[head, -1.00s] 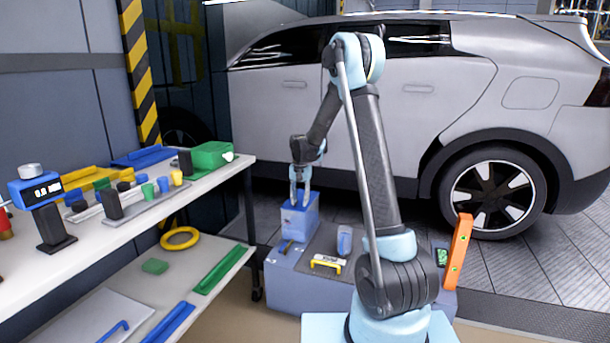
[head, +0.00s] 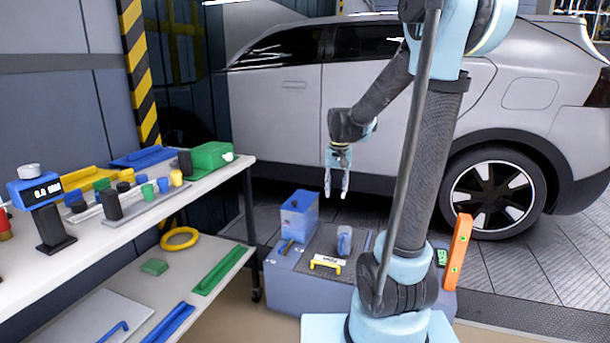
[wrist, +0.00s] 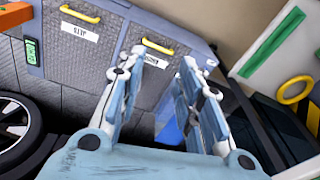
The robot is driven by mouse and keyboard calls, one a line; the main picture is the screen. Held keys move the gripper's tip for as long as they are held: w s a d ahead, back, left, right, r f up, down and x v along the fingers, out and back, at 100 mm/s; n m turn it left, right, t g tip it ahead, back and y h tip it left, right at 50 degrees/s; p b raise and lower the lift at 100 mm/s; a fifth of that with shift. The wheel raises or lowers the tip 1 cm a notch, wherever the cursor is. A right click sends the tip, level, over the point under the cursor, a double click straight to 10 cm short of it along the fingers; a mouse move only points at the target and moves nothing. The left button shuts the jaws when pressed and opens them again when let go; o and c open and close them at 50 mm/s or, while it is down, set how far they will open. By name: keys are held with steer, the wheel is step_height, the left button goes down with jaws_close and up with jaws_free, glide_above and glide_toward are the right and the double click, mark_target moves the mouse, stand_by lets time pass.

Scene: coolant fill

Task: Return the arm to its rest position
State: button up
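My gripper (head: 337,192) hangs from my raised arm in the head view, fingers pointing down. It is above and to the right of a blue box (head: 299,215) standing on the grey-blue chest (head: 290,290), and apart from it. In the wrist view my gripper (wrist: 160,85) has its two fingers spread with nothing between them. Part of a blue thing (wrist: 172,130) shows below and between the fingers there, partly hidden by them.
A shelf table (head: 215,178) with small parts and a green box (head: 211,155) stands at left. The grey car (head: 410,110) is behind. An orange upright piece (head: 460,254) stands right of my arm's base. A yellow handle (head: 325,263) is on the chest. The air around my gripper is clear.

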steer(key=s+d+f, duration=0.2)
steer(key=s, duration=0.6)
steer(key=s+d+f+n, duration=0.1)
steer(key=s+d+f, duration=0.1)
steer(key=s, duration=0.7)
steer(key=s+d+f+t, duration=0.1)
steer(key=s+d+f, duration=0.2)
steer(key=s, duration=0.6)
steer(key=shift+s+d+n, duration=0.15)
steer(key=shift+d+n, duration=0.25)
steer(key=shift+d, duration=0.15)
steer(key=shift+f, duration=0.1)
